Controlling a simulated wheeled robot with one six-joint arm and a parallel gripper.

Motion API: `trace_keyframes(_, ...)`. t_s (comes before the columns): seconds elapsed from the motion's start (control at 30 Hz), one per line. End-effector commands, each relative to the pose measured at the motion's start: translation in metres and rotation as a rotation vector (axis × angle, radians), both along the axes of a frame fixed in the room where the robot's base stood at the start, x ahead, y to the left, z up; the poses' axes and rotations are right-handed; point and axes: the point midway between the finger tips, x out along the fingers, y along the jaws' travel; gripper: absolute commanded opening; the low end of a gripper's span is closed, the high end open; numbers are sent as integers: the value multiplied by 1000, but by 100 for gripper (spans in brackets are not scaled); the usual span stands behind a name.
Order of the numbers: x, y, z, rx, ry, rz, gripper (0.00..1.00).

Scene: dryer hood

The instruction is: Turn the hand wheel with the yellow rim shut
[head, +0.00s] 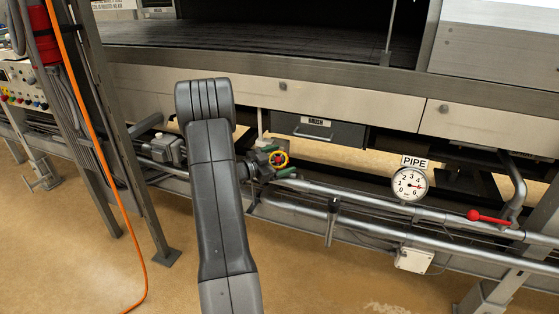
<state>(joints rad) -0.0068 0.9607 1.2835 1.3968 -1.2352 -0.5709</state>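The hand wheel with the yellow rim (280,160) is on the pipework below the machine's front, near the middle of the head view. It is small, with a red part at its middle. My gripper (277,162) is at the wheel, with a green-tipped finger above it and another below it. Much of the gripper is dark and small here, and my arm hides part of the area to its left. I cannot tell whether the fingers touch the rim or are apart from it.
A red lever (489,218) is on the pipe further right. A BRUSH drawer (318,130) is above the wheel. An orange hose (104,160) hangs at the left.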

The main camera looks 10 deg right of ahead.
Motion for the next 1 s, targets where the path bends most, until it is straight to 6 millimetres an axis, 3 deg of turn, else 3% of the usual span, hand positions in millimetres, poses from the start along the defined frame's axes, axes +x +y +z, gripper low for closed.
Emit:
trace_keyframes(0.27, -2, 9, 2, 0, 1, 3, 87)
trace_keyframes(0.7, -36, 95, 10, 0, 2, 5, 87)
trace_keyframes(1.0, -50, 126, 11, -1, 1, 1, 87)
